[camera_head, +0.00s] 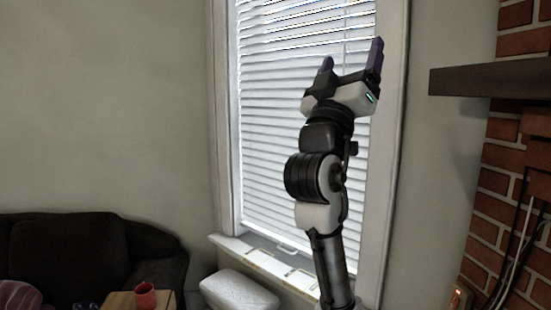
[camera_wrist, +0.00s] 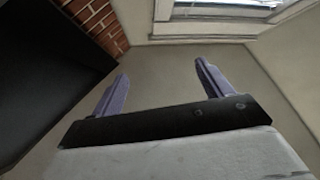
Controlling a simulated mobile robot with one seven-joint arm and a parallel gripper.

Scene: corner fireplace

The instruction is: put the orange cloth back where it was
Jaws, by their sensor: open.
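My gripper (camera_head: 351,62) is raised in front of the window in the head view, fingers pointing up. Its two purple-grey fingers are wide apart with nothing between them. In the wrist view my gripper (camera_wrist: 160,88) is also open and empty, with plain wall or ceiling beyond the fingers. No orange cloth is clearly seen in either view. A small orange-brown item (camera_head: 459,297) shows at the bottom right by the bricks, but I cannot tell what it is.
A dark sofa (camera_head: 70,255) stands at the left, with a red mug (camera_head: 145,296) on a wooden table (camera_head: 119,301) before it. A white rounded object (camera_head: 238,292) is below the window (camera_head: 290,120). A dark mantel (camera_head: 490,79) juts from the brick fireplace (camera_head: 495,205) at right.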

